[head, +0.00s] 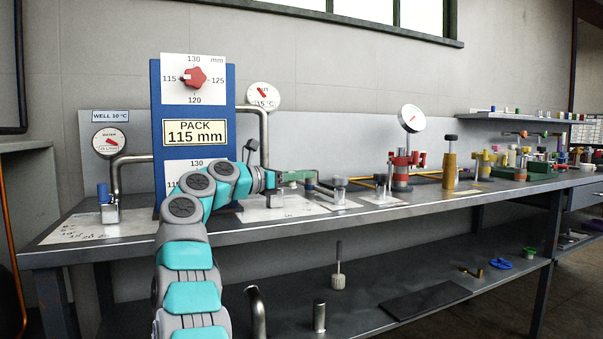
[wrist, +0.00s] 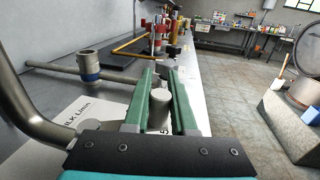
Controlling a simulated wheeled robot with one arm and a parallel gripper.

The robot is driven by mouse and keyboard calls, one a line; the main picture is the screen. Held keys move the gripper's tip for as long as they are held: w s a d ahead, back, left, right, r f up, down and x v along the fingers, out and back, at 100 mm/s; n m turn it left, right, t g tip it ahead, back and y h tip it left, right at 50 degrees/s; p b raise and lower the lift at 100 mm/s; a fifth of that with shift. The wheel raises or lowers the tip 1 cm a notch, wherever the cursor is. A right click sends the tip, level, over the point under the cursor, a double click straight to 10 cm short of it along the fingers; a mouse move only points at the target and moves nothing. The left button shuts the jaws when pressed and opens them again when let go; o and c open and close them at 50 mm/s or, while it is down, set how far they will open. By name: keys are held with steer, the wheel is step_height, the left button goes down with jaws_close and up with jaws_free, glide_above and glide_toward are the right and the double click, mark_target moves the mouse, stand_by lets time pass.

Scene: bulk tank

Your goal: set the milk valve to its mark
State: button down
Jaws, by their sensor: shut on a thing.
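My gripper (head: 297,177) reaches over the bench from the blue board side. Its green fingers (wrist: 160,105) stand on both sides of a grey round post or knob (wrist: 159,107), which looks like the milk valve's. They are shut on it. A white card (wrist: 82,118) lies below, to the left of the fingers in the wrist view, with "MILK L/min" partly readable; in the head view a white card (head: 275,209) lies under my gripper. The valve's pointer and the mark are hidden or too small to tell.
The blue board (head: 228,100) stands left of my gripper with a red knob (head: 195,77) and a "PACK 115 mm" plate (head: 195,133). A bent pipe (wrist: 25,105) runs close on the left. A blue-banded fitting (wrist: 90,66) stands ahead-left. Red valve fittings (head: 402,165) stand farther right.

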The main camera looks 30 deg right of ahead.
steer(key=c, duration=0.7)
jaws_free()
steer(key=shift+c, duration=0.2)
steer(key=shift+a+b, duration=0.45)
steer(key=shift+a, duration=3.45)
